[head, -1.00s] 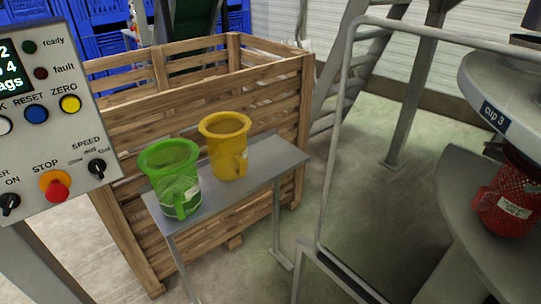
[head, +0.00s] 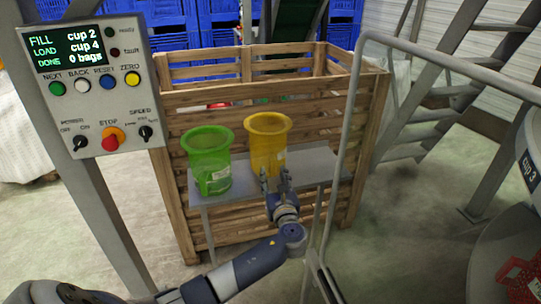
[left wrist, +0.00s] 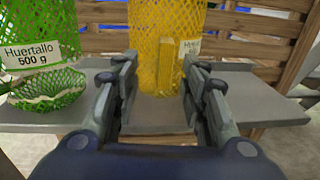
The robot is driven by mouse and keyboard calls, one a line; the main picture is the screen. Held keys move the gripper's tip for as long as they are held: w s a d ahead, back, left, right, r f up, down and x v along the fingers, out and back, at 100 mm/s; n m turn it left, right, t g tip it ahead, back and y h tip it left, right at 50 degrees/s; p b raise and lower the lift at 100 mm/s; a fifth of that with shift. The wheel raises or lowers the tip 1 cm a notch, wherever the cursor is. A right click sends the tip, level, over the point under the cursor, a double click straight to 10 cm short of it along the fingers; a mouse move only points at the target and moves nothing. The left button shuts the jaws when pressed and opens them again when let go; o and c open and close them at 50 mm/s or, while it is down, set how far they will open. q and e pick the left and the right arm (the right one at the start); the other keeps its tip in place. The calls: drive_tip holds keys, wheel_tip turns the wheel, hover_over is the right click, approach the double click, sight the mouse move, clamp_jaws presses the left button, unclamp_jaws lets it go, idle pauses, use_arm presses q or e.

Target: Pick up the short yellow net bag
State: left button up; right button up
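I cannot tell whether a finger touches the net. My right gripper is not in view.
A green net bag (head: 209,160) stands left of the yellow one. A slatted wooden crate (head: 180,100) is behind the shelf. A control panel (head: 90,85) is at left. A grey rail (head: 343,150) rises close to the right of my left arm. A red net bag (head: 518,280) is at lower right.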

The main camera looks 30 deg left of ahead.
sight(273, 168)
use_arm(q)
drive_tip(key=shift+w+a, duration=0.15)
drive_tip(key=shift+w, duration=0.15)
drive_tip(key=shift+w+a, duration=0.1)
drive_tip(key=shift+w, duration=0.1)
drive_tip(key=shift+x, duration=2.35)
drive_tip(key=shift+w+f, duration=0.1)
drive_tip(key=shift+w, duration=0.05)
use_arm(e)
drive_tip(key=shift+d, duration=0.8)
use_arm(q)
drive_tip(key=shift+c, duration=0.2)
clamp_jaws()
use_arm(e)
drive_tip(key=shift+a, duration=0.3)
